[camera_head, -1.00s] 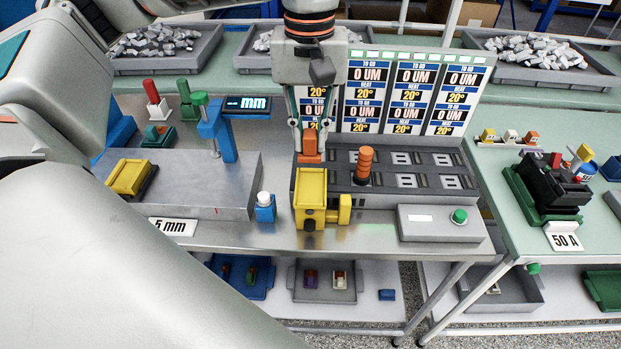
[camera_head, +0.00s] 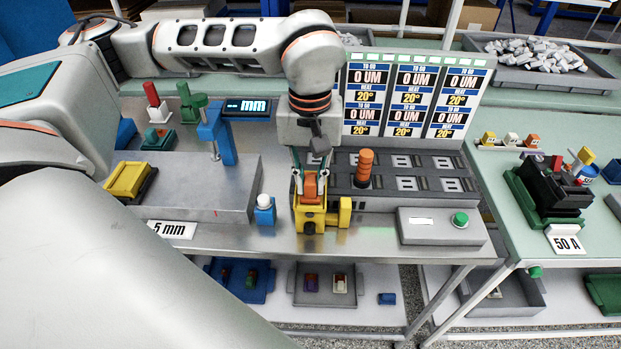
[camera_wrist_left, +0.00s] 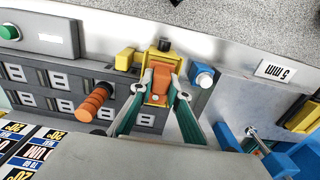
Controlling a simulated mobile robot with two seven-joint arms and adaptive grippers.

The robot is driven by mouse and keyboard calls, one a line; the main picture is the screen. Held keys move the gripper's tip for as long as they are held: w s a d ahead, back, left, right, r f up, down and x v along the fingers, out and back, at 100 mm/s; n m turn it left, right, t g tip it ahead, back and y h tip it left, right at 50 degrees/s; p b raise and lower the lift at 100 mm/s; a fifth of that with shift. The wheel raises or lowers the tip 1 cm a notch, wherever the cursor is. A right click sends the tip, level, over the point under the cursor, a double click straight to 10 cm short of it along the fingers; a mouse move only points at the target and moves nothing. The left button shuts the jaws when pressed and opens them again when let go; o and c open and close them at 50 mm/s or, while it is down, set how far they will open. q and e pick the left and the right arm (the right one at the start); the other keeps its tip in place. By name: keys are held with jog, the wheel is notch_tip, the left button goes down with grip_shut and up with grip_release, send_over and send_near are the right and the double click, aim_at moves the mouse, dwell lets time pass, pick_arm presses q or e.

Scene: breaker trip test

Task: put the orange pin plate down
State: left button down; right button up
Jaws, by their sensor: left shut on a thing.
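The orange pin plate (camera_head: 311,186) is between the fingers of my left gripper (camera_head: 310,178), which is shut on it. In the head view it overlaps the yellow fixture (camera_head: 310,217), which stands near the bench's front edge. The left wrist view shows the orange plate (camera_wrist_left: 160,82) between the two green-and-grey fingertips (camera_wrist_left: 158,88), over the yellow fixture (camera_wrist_left: 153,100). I cannot tell whether the plate touches the fixture. My right gripper is not in view.
A blue block with a white button (camera_head: 265,209) stands just left of the fixture. The ribbed orange handle (camera_head: 364,168) stands upright behind it to the right, on the grey slotted panel (camera_head: 420,165). A grey box with a green button (camera_head: 440,226) is on the right.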

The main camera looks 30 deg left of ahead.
aim_at(310, 178)
pick_arm(q)
jog(key=shift+f, duration=0.1)
jog(key=c, duration=2.3)
grip_release()
jog(key=shift+f, duration=0.1)
jog(key=shift+c, duration=0.2)
jog(key=o, duration=0.4)
jog(key=shift+r, duration=0.4)
notch_tip(310, 178, up, 12)
jog(key=shift+f+p, duration=0.2)
jog(key=shift+p, duration=0.1)
